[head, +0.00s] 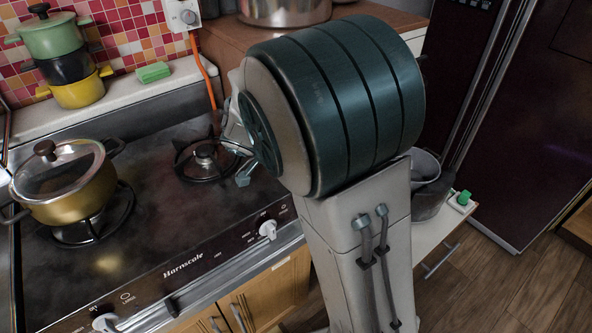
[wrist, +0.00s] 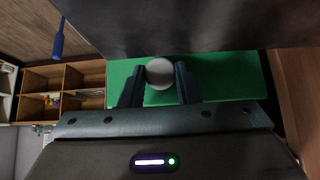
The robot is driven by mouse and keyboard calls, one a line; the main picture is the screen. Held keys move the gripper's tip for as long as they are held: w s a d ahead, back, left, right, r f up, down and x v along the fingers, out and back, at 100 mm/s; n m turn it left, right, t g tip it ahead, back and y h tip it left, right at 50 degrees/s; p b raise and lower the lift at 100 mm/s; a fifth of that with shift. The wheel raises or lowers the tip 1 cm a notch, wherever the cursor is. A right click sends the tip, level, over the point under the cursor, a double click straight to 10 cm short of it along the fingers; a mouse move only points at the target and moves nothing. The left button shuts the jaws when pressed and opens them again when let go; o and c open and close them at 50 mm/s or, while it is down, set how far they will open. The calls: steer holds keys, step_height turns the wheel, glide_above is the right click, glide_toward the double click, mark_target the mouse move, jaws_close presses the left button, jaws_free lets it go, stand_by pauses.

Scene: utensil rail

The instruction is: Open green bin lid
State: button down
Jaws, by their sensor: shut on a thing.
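In the wrist view the green bin lid (wrist: 230,85) is a flat green surface behind my fingers. A round grey knob (wrist: 159,72) shows against it. My gripper (wrist: 159,80) is shut on the knob, with one dark finger on each side. My gripper's body hides the lower part of the lid. In the head view my arm fills the middle, and neither the lid, the knob nor my fingers can be made out there.
A dark panel (wrist: 200,25) lies close along the top of the wrist view. Wooden shelves (wrist: 85,75) stand at left. In the head view, a stove (head: 150,230) with a gold pot (head: 65,185) is at left, and open wooden floor (head: 510,290) is at right.

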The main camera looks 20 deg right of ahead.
stand_by(0.4)
steer(key=c, duration=1.1)
jaws_free()
steer(key=p+v, duration=0.1)
steer(key=v, duration=1.2)
steer(key=shift+s+a+r, duration=0.15)
steer(key=shift+a+r, duration=0.1)
steer(key=shift+r, duration=0.05)
steer(key=s+d+r+n+y+p, duration=0.1)
steer(key=s+d+n+y+p, duration=0.1)
steer(key=s+n+p, duration=0.1)
steer(key=s+d+r+n+y+p, duration=0.1)
steer(key=s+d+n+y+p, duration=0.1)
steer(key=s+n, duration=0.4)
steer(key=s+d+r+n+y+p, duration=0.2)
steer(key=s+n+y+p, duration=0.1)
steer(key=s, duration=0.3)
steer(key=shift+s+d+n+p, duration=0.15)
steer(key=shift+n+p, duration=0.3)
steer(key=shift+n, duration=0.35)
